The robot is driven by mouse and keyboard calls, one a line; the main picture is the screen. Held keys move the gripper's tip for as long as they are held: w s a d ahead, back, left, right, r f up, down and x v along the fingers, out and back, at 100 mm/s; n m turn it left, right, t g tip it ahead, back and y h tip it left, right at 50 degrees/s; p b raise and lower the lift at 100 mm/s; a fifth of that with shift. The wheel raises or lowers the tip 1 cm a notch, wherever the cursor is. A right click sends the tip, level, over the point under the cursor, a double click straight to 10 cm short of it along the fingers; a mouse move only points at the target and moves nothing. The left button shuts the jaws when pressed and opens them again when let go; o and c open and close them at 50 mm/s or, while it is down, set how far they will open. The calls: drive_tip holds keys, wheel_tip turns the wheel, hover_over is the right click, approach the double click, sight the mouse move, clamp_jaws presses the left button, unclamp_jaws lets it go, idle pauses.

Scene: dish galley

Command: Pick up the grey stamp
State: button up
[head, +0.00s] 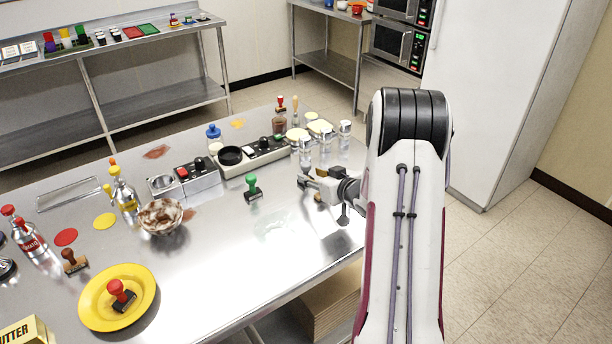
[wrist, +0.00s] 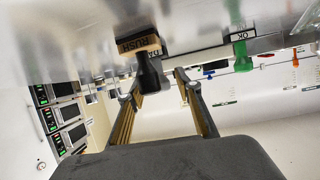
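In the wrist view a stamp with a dark grey-black handle (wrist: 151,74) and a wooden base marked RUSH hangs from the table surface in the tipped picture. My gripper (wrist: 160,86) is open, with one finger on each side of the handle's end. The handle sits nearer the left finger; I cannot tell whether they touch. In the head view my gripper (head: 311,182) is low over the right part of the steel table (head: 225,255). I cannot make out the grey stamp there; my gripper and arm may hide it.
A green stamp (head: 253,188) stands left of my gripper and shows in the wrist view (wrist: 240,52). Clear shakers (head: 345,136) and pale round pads (head: 297,134) stand behind the gripper. A red stamp (head: 121,294) lies on a yellow plate (head: 92,311). The front middle of the table is clear.

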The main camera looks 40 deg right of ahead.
sight(307, 174)
drive_tip(key=shift+w+f, duration=0.1)
drive_tip(key=shift+x, duration=2.45)
drive_tip(key=shift+d+f, duration=0.1)
drive_tip(key=shift+f, duration=0.1)
clamp_jaws()
